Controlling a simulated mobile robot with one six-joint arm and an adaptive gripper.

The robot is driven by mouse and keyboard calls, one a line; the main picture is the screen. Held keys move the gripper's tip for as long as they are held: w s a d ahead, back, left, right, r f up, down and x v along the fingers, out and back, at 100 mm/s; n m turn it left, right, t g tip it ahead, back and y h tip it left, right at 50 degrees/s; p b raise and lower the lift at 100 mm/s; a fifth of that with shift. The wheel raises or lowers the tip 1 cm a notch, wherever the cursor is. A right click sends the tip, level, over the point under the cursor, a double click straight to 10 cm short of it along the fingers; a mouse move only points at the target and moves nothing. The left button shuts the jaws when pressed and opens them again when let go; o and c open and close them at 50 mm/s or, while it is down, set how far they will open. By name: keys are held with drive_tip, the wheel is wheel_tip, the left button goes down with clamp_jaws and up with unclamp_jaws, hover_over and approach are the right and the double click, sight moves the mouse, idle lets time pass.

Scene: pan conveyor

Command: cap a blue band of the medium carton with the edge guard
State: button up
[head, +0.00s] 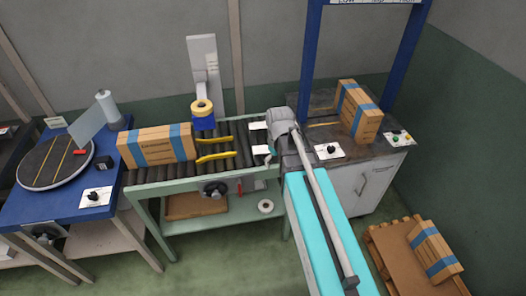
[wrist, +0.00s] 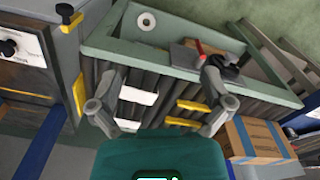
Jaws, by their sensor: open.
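Three brown cartons with blue bands show in the head view: one on the roller conveyor (head: 160,149), one on the dark-topped bench (head: 359,114) and one on the pallet (head: 426,246). I cannot tell for sure which is medium. Two small white pieces (head: 258,126) lie on the rollers near my gripper (head: 272,142). They also show in the wrist view (wrist: 138,95); they may be edge guards, but their shape is unclear. My gripper (wrist: 162,108) is open and empty above the rollers, its left finger close to the white pieces. A banded carton (wrist: 256,137) is beyond the right finger.
Two yellow bars (head: 214,156) lie over the rollers beside the conveyor carton. A tape roll stand (head: 203,112) rises behind it. A blue frame (head: 311,50) stands at the bench. A blue table with a dark turntable (head: 47,165) is on the left. Floor is free in front.

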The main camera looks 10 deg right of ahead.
sight(263, 149)
drive_tip(key=w+a+n, duration=0.1)
drive_tip(key=w+n, duration=1.2)
drive_tip(key=w, duration=0.7)
drive_tip(key=shift+a+f, duration=0.15)
drive_tip(key=shift+a, duration=0.2)
drive_tip(key=shift+w+f+b, duration=0.1)
drive_tip(key=shift+f+b, duration=0.05)
drive_tip(key=shift+b, duration=0.15)
wheel_tip(263, 149, down, 8)
drive_tip(key=b, duration=0.8)
drive_tip(key=shift+f, duration=0.2)
drive_tip(key=shift+d+f+b, duration=0.1)
drive_tip(key=shift+f+b, duration=2.5)
drive_tip(key=shift+b, duration=0.2)
drive_tip(key=c, duration=0.7)
